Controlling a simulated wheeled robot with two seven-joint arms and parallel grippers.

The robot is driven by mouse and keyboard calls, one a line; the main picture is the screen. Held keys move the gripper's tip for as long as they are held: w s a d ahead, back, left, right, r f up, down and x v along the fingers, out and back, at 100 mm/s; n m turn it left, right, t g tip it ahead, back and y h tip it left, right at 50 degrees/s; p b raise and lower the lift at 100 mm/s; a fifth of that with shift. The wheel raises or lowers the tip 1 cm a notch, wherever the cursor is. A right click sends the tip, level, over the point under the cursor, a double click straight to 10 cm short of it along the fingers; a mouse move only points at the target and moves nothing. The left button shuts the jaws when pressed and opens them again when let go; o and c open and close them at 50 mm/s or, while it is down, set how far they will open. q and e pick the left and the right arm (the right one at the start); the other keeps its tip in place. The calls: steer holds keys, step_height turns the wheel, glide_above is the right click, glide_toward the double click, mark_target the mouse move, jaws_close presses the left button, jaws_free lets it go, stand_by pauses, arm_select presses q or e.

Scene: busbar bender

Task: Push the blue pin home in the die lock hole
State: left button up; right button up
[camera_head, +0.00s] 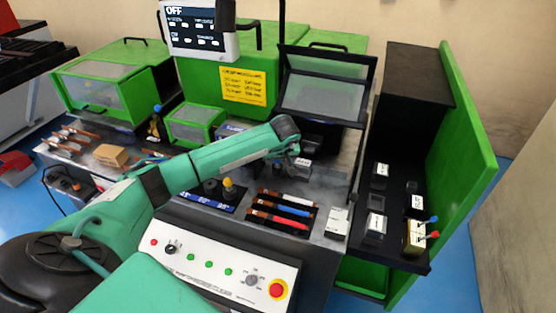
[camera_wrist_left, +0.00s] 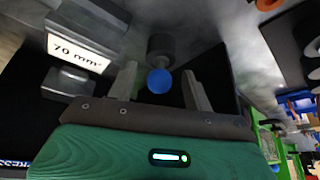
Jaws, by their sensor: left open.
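The blue pin's round blue head (camera_wrist_left: 159,80) shows in the left wrist view, end-on in front of a dark grey cylinder (camera_wrist_left: 161,48). My left gripper (camera_wrist_left: 158,84) is open, with one finger on each side of the blue head. A gap shows on both sides of the pin. In the head view my left gripper (camera_head: 291,160) is over the machine's worktop, and the pin there is hidden by my arm. The die lock hole cannot be made out, and how deep the pin sits cannot be told. My right gripper is not in view.
A block labelled 70 mm (camera_wrist_left: 77,52) stands left of the gripper in the wrist view. In the head view, a raised clear guard (camera_head: 322,90) is behind the gripper. A rack of coloured-handled tools (camera_head: 283,212) and a control panel (camera_head: 215,258) are in front.

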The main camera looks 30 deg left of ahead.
arm_select(q)
steer(key=b+v, duration=0.2)
steer(key=v, duration=1.2)
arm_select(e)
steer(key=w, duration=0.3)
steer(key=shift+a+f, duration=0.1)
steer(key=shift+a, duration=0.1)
arm_select(q)
steer(key=shift+f, duration=0.15)
